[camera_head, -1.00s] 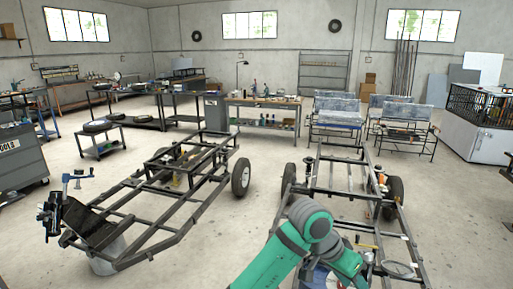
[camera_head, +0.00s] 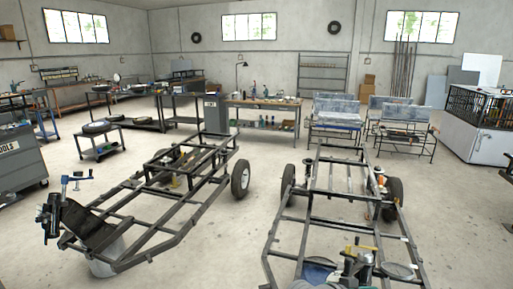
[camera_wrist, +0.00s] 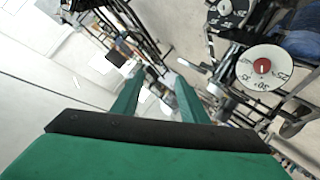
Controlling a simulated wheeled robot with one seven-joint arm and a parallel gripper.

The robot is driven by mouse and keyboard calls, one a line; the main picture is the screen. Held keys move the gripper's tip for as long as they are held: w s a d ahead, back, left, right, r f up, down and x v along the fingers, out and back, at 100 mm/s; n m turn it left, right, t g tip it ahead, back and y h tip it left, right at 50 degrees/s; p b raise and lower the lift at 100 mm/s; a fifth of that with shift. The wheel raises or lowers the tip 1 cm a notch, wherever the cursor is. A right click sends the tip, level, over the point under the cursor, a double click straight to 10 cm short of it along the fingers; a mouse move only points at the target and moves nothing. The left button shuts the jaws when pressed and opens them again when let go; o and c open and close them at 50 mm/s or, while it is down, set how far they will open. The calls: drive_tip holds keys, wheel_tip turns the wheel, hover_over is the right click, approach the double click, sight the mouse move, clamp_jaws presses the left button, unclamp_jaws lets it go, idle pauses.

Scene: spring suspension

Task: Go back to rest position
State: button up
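My gripper (camera_wrist: 160,84) shows in the wrist view as two green fingers with a clear gap between them. It is open, and I see nothing held. My arm and gripper are out of the head view. In the wrist view, a white dial with a red knob (camera_wrist: 264,84) and a darker dial (camera_wrist: 229,12) lie to the right of the fingers, apart from them. In the head view, the right chassis frame (camera_head: 305,240) stands at the lower right, with a round plate (camera_head: 399,271) and a blue-topped thing (camera_head: 319,270) near its front end.
The left chassis frame (camera_head: 165,222) stands on the floor with a wheel (camera_head: 240,178) at its rear. A grey tool cabinet (camera_head: 22,165) is at the left edge. A workbench (camera_head: 262,102) stands at the back. Bare floor (camera_head: 225,255) lies between the frames.

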drive_tip(key=s+a+f+n+t+y, duration=0.45)
drive_tip(key=s+a+f+n, duration=0.2)
drive_tip(key=a+f, duration=0.25)
drive_tip(key=s+a+f+n+t+y, duration=0.45)
drive_tip(key=s+a+f+t, duration=0.2)
drive_tip(key=a+f, duration=0.2)
drive_tip(key=s+a+r+m+y, duration=0.1)
drive_tip(key=s+a+m+y, duration=0.1)
drive_tip(key=s+a, duration=0.5)
drive_tip(key=s+a+r+m+y, duration=0.1)
drive_tip(key=s+a, duration=0.7)
drive_tip(key=s, duration=0.8)
drive_tip(key=shift+s+r+m+y, duration=0.2)
drive_tip(key=shift+r+m+y, duration=0.1)
drive_tip(key=shift+m+y, duration=0.15)
drive_tip(key=shift+a, duration=0.1)
